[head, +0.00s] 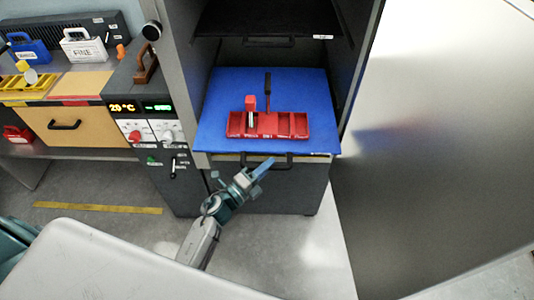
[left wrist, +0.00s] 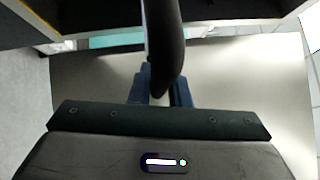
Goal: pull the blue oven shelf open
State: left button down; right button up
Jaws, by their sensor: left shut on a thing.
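The blue oven shelf (head: 222,97) sits in the open grey oven, its front edge reaching out a little past the opening. A black handle (head: 283,165) is on its front. A red tray (head: 267,125) with several compartments rests on the shelf; a red block and a dark upright handle stand on it. My left gripper (head: 264,167) reaches up from below to the handle, its blue fingers at the handle's left part. In the left wrist view the fingers (left wrist: 160,88) are shut on the black handle (left wrist: 163,45). My right gripper is not in view.
A dark upper shelf (head: 268,22) is above the blue one. The open oven door (head: 430,150) stands on the right. A control panel (head: 150,125) and a bench with a wooden drawer (head: 75,122) and cases are on the left. A yellow strip (head: 97,208) marks the floor.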

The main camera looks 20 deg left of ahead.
pick_arm(q)
jog(key=shift+s+d, duration=0.25)
jog(key=shift+s, duration=0.65)
jog(key=shift+s+d, duration=0.25)
jog(key=shift+s, duration=0.6)
jog(key=shift+s+d, duration=0.25)
jog(key=shift+s, duration=0.65)
jog(key=c, duration=1.4)
grip_release()
jog(key=shift+o, duration=0.2)
jog(key=shift+a, duration=0.1)
jog(key=b+v, duration=0.4)
jog(key=v, duration=0.6)
jog(key=shift+s+a, duration=0.2)
jog(key=shift+s, duration=0.15)
